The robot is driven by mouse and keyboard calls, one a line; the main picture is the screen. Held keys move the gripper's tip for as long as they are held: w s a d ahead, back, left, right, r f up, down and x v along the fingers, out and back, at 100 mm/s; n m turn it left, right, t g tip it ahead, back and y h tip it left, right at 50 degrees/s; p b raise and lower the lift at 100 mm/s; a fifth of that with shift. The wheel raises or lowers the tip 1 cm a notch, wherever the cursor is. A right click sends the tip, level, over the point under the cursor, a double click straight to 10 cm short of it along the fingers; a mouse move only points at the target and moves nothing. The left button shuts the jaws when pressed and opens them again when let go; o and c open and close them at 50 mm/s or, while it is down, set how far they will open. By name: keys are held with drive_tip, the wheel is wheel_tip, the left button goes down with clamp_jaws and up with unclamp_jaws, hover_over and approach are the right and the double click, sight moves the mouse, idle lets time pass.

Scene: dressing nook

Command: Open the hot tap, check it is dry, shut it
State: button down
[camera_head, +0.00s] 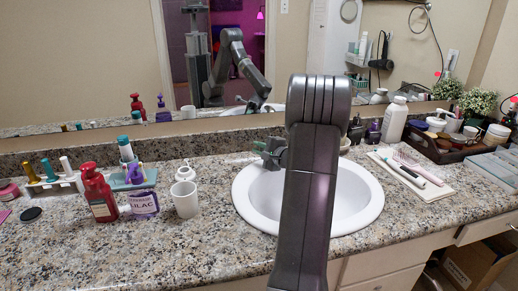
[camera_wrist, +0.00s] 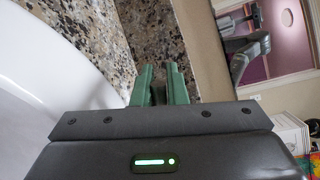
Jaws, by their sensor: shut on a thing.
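The white oval sink basin (camera_head: 360,203) is set in the granite counter, its middle covered by my arm in the head view. Its white rim also fills the left of the wrist view (camera_wrist: 45,85). My gripper (camera_head: 260,148) is at the back left edge of the sink, pointing left. In the wrist view its green fingers (camera_wrist: 160,85) are close together around a small dark piece, which looks like the hot tap's handle but is mostly hidden. The spout is not visible behind my arm, and I see no water in the visible part of the basin.
A white cup (camera_head: 186,199), a red pump bottle (camera_head: 99,194) and a purple jar (camera_head: 144,204) stand left of the sink. A white towel with brushes (camera_head: 433,191) and a dark tray (camera_head: 445,154) lie right. The mirror (camera_head: 120,60) is close behind.

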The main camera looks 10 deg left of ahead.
drive_tip(key=c, duration=1.5)
unclamp_jaws()
drive_tip(key=v, duration=1.3)
drive_tip(key=shift+s+d, duration=0.25)
drive_tip(key=shift+s, duration=0.05)
drive_tip(key=shift+c, duration=0.3)
